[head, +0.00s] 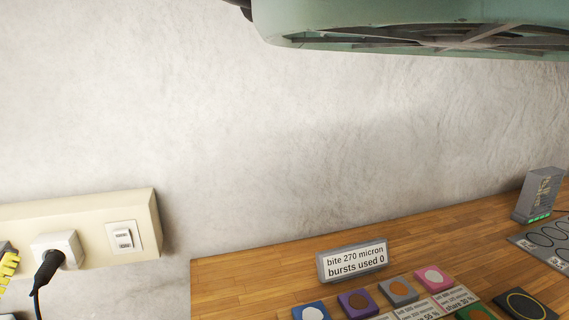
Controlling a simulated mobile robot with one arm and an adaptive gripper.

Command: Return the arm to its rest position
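My arm and my gripper do not show in the head view, so their pose cannot be told.
A wooden worktop (225,287) fills the lower right, against a pale plaster wall (200,110). On it are a grey sign (352,261), several coloured tiles (357,303) and a grey box (539,196). A socket strip (88,215) with a black plug is left; a green fixture (400,22) overhangs.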

